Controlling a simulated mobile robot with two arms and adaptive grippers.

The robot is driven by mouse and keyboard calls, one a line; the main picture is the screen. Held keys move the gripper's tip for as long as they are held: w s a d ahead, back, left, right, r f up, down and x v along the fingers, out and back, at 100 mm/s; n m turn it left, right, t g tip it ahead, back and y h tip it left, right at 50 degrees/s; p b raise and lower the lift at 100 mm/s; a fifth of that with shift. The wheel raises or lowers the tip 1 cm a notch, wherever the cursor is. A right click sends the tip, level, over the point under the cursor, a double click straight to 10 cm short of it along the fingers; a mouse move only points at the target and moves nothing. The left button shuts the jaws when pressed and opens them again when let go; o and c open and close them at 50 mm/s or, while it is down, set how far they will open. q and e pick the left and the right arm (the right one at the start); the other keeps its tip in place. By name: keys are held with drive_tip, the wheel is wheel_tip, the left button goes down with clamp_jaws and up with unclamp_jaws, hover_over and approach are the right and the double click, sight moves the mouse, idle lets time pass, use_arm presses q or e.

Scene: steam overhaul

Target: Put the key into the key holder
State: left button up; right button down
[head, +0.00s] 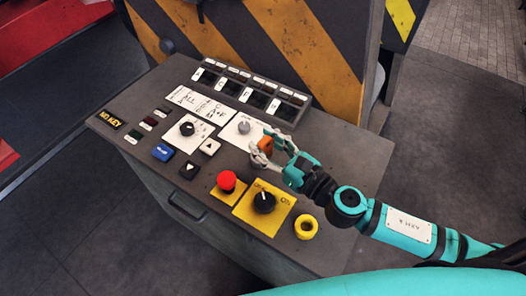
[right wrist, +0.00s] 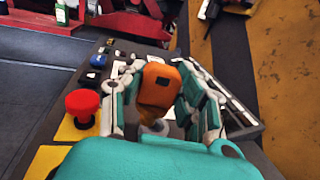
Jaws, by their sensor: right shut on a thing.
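An orange block-shaped thing, which looks like the key's head (head: 266,146), is between the fingers of my right gripper (head: 262,152). In the right wrist view the orange key (right wrist: 159,86) sits between the two jaws of the right gripper (right wrist: 156,92), which is shut on it, above the console top. The key's lower end is hard to make out. A round grey lock-like fitting (head: 243,127) on a white plate is just beyond and left of the key; I cannot tell whether this is the key holder. A yellow ring-shaped socket (head: 306,227) stands at the console's near right. My left gripper is not in view.
The grey console (head: 150,105) carries a red mushroom button (head: 227,181), a black knob on a yellow plate (head: 263,202), a smaller black knob (head: 187,129) and several push buttons. A "NO KEY" sign (head: 110,119) is at its left. A striped yellow-black panel (head: 290,40) rises behind.

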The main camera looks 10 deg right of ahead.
drive_tip(key=w+a+r+n+g+y+p, duration=0.1)
drive_tip(key=w+r+n+g+y+p, duration=0.1)
drive_tip(key=w+r+y, duration=0.15)
drive_tip(key=shift+n, duration=0.3)
drive_tip(key=f, duration=0.2)
drive_tip(key=f+b, duration=0.1)
drive_tip(key=f, duration=0.1)
drive_tip(key=w+f, duration=0.1)
drive_tip(key=f, duration=0.1)
drive_tip(key=shift+w+d+f+b, duration=0.1)
drive_tip(key=shift+d+f+b, duration=0.2)
drive_tip(key=shift+b, duration=0.1)
wheel_tip(320, 180, down, 4)
drive_tip(key=shift+r, duration=0.2)
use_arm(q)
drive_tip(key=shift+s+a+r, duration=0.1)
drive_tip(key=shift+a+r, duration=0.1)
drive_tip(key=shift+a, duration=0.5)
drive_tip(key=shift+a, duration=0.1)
use_arm(e)
drive_tip(key=shift+f+b, duration=0.4)
drive_tip(key=shift+b, duration=0.25)
drive_tip(key=c, duration=0.9)
unclamp_jaws()
drive_tip(key=shift+r, duration=0.1)
drive_tip(key=shift+c, duration=0.2)
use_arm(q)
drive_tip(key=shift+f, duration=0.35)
